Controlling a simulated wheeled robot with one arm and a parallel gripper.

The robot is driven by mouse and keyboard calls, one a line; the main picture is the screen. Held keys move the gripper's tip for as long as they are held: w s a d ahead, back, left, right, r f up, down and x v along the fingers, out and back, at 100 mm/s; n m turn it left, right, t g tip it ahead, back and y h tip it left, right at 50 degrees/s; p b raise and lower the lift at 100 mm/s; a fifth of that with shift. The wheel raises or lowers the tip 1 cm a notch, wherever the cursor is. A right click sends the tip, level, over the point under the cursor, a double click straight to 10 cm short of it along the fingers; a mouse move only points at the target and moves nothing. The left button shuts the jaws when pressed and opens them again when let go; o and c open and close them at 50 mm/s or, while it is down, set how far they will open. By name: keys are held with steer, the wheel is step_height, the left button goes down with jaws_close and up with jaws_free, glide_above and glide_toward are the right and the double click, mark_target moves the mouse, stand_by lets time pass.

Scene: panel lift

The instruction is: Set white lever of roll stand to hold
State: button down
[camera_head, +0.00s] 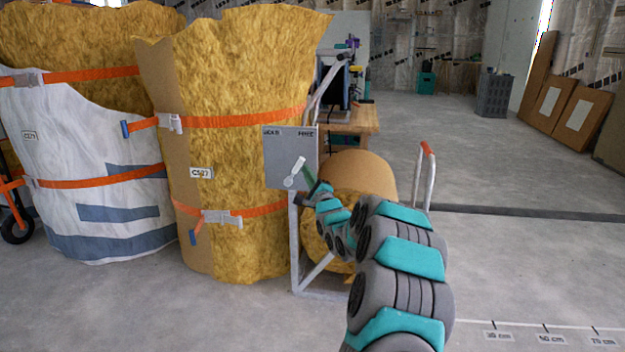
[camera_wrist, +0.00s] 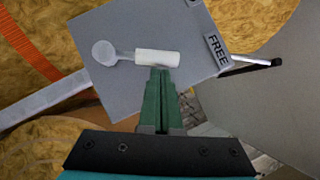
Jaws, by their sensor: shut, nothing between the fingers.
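The white lever (camera_head: 299,166) sits on a grey panel (camera_head: 280,148) of the roll stand (camera_head: 296,240). Its round pivot is at the lower left and its handle points up and slightly right, towards the right-hand label. In the wrist view the white handle (camera_wrist: 158,57) lies beside the FREE label (camera_wrist: 217,50). The panel's left label (camera_head: 271,132) is too small to read surely. My gripper (camera_head: 308,172) is shut and empty, with green fingers. In the wrist view its fingertips (camera_wrist: 160,72) are right at the handle's side; I cannot tell whether they touch.
Tall yellow insulation rolls (camera_head: 235,70) with orange straps stand left of the panel. A brown-faced roll (camera_head: 358,172) lies behind my arm. A workbench (camera_head: 350,120) stands behind. A handrail (camera_head: 430,175) rises at the right. The floor to the right is open.

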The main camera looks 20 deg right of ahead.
mark_target(298, 162)
steer(key=shift+r, duration=0.1)
stand_by(0.3)
steer(key=shift+a+r+n+p, duration=0.1)
steer(key=shift+r+n+p, duration=0.05)
steer(key=shift+n+p, duration=0.35)
steer(key=shift+w+r, duration=0.1)
steer(key=r+n+g+p, duration=0.1)
steer(key=p, duration=0.1)
steer(key=a+r+n+y+p, duration=0.1)
steer(key=p, duration=0.1)
steer(key=shift+w+a+n+g+p, duration=0.1)
steer(key=shift+w+n+g+p, duration=0.25)
steer(key=shift+n+g+p, duration=0.05)
steer(key=p, duration=0.1)
steer(key=a+n+g+p, duration=0.1)
steer(key=shift+w+r+n+p, duration=0.3)
steer(key=shift+r, duration=0.1)
steer(key=n+p, duration=0.1)
steer(key=w+a+n+g+p, duration=0.1)
steer(key=p, duration=0.1)
steer(key=shift+a+r, duration=0.2)
steer(key=shift+r, duration=0.1)
steer(key=shift+w+a+n+g+p, duration=0.35)
steer(key=shift+a+n+g+p, duration=0.15)
steer(key=shift+n+g+p, duration=0.25)
steer(key=shift+w+a+f+n+g+h+p, duration=0.3)
steer(key=shift+w+a+n+g+h+p, duration=0.15)
steer(key=shift+a+n+g, duration=0.3)
